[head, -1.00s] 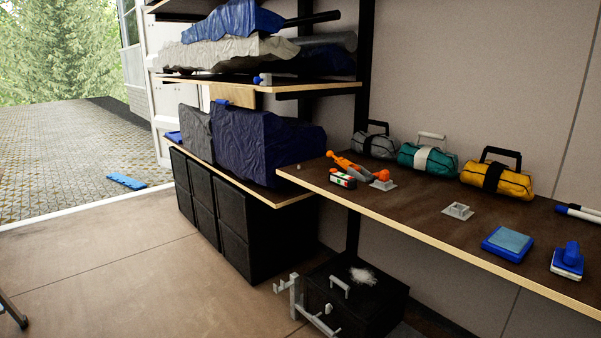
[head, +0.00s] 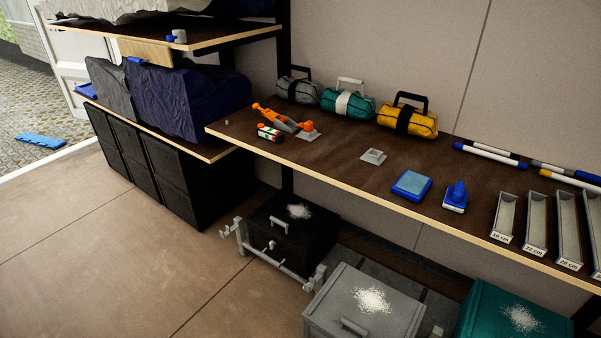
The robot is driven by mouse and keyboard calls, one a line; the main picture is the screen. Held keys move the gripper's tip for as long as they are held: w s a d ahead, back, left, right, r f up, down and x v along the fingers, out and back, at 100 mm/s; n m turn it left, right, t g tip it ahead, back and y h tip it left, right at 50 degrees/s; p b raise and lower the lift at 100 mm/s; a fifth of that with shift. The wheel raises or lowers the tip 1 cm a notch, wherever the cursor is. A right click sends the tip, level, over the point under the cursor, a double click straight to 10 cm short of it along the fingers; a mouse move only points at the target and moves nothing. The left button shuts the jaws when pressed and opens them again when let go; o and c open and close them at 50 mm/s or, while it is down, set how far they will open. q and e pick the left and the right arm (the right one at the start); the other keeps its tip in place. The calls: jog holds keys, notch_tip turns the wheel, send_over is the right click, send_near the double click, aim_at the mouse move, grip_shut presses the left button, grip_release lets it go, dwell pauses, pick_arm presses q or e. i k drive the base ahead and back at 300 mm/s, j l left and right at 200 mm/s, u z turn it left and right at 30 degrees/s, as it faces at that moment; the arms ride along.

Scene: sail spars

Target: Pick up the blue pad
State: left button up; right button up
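The blue pad (head: 411,186) lies flat on the dark brown bench top (head: 340,165), near its front edge. It is a square with a lighter blue-grey top and a darker blue rim. A blue-handled block with a white base (head: 455,197) stands just to its right, a small gap apart. Another blue flat piece (head: 41,141) lies far off on the ground outside at the left. Neither of my grippers shows in the head view.
A small grey square holder (head: 373,156) sits left of the pad. Labelled metal trays (head: 505,218) stand at the right. Below the bench are black (head: 290,232), grey (head: 362,305) and teal (head: 515,312) boxes. The floor (head: 130,260) at the left is clear.

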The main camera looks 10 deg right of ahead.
aim_at(456, 198)
jog(key=z, duration=0.9)
